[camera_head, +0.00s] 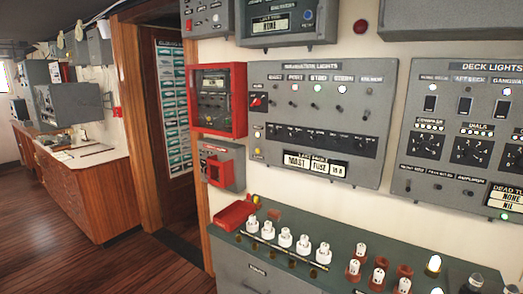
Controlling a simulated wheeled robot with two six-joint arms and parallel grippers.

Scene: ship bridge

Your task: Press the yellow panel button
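A small round yellow button or lamp (257,151) sits at the lower left corner of the grey navigation lights panel (350,155) on the wall. I cannot tell from here whether it is a button or a lamp. Another small yellowish spot (256,199) shows at the back left of the green console top below. Neither of my grippers is in view.
A red-framed box (218,100) and a grey box with a red handle (222,164) are left of the panel. The green console (290,262) with white and brown plugs juts out below. A doorway and open wooden floor (75,235) lie left.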

